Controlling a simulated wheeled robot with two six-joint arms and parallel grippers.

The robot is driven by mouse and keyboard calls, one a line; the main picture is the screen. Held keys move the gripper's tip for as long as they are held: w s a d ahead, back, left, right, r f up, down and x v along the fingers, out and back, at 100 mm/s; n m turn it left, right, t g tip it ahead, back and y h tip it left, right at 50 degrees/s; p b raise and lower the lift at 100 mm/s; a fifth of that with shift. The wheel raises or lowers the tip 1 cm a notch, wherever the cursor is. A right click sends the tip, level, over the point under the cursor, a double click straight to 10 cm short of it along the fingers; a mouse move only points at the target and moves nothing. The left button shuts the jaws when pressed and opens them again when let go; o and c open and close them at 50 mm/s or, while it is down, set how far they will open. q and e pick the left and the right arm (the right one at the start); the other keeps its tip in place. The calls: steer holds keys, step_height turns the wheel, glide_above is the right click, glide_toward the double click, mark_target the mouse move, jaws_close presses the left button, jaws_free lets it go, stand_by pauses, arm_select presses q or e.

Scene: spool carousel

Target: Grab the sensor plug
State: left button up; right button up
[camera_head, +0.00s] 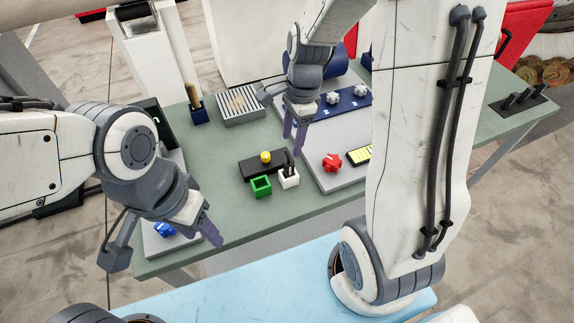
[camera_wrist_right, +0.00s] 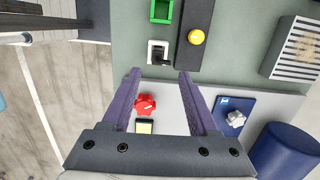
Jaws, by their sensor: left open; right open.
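No part is labelled as the sensor plug. A small white square holder (camera_head: 289,180) with a dark upright piece in it stands on the green table, and it also shows in the right wrist view (camera_wrist_right: 152,47). An empty-looking green square holder (camera_head: 261,187) is beside it. A black block (camera_head: 254,169) with a yellow knob (camera_head: 265,157) is just behind. My right gripper (camera_head: 294,144) is open and empty, pointing down above the table near the white holder. In the right wrist view the holder lies just beyond the fingertips (camera_wrist_right: 158,73). My left gripper (camera_head: 208,228) is open, near the table's front left.
A grey board (camera_head: 325,138) carries a red knob (camera_head: 332,162), a yellow-faced part (camera_head: 359,155) and a blue strip (camera_head: 345,103) with white knobs. A blue knob (camera_head: 164,229) is by my left gripper. A striped grey tray (camera_head: 241,105) and a brush holder (camera_head: 197,113) stand behind.

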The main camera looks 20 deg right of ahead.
mark_target(289, 163)
steer(key=f, duration=0.6)
steer(key=a+f, duration=0.1)
steer(key=f, duration=0.2)
steer(key=shift+s+f, duration=0.2)
steer(key=shift+f, duration=0.2)
jaws_close()
